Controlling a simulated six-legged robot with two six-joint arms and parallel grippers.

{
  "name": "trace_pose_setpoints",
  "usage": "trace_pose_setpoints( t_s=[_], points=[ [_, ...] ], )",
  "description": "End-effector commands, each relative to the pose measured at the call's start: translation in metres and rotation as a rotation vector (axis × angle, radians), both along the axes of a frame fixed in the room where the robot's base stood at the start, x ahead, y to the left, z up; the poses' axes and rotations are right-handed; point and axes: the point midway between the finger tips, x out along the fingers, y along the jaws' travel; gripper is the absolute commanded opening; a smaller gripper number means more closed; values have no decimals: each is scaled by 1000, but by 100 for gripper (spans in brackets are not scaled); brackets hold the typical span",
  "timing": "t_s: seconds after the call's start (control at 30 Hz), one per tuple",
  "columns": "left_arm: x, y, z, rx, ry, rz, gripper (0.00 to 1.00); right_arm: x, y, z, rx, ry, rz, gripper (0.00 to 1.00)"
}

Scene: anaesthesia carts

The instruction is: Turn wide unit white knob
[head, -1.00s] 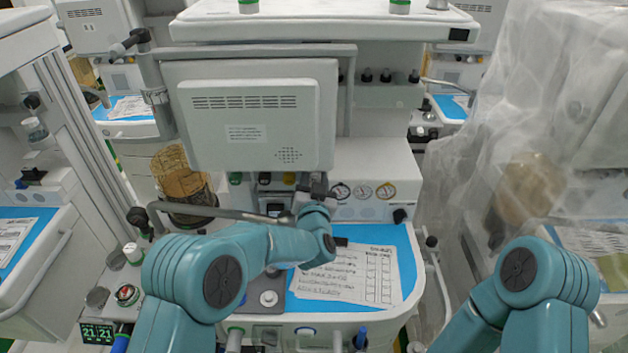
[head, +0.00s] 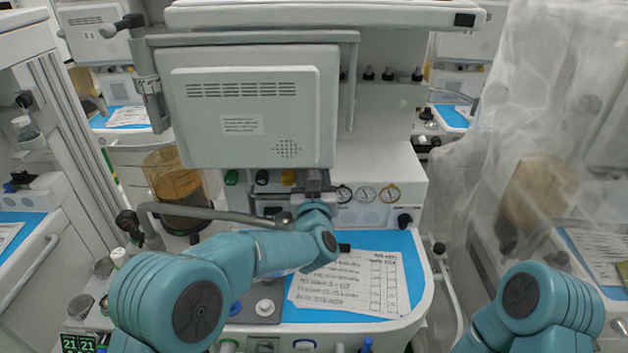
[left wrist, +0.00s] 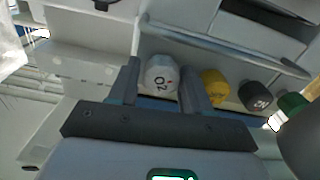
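The white knob (left wrist: 161,75), marked O2, shows in the left wrist view between the two fingers of my left gripper (left wrist: 159,78). The fingers are apart, one on each side of the knob, and I cannot tell whether they touch it. In the head view my left gripper (head: 315,180) is at the right end of the knob row, just below the monitor, and hides the white knob. My right gripper is out of view; only part of the right arm shows.
A yellow knob (left wrist: 213,88), a black knob (left wrist: 256,95) and a green knob (left wrist: 292,104) sit beside the white one. The monitor (head: 250,110) hangs above. A grey bar (head: 215,214) crosses in front. Gauges (head: 367,194) are to the right; papers (head: 350,285) lie on the blue worktop.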

Motion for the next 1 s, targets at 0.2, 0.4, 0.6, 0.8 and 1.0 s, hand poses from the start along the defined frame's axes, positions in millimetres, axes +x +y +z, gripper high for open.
trace_pose_setpoints(
  t_s=[0.2, 0.4, 0.6, 0.8, 1.0],
  points=[
    [-3, 0, -1, 1, 1, 0, 48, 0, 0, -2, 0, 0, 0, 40],
    [-35, -1, -3, 2, 1, -3, 48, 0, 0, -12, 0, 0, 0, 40],
    [-90, -1, -3, 1, -1, -3, 48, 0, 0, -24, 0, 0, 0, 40],
    [-136, -1, -2, 0, -1, -3, 48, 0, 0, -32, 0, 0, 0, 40],
    [-160, 0, 0, 0, -2, -1, 48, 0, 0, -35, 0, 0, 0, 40]
  ],
)
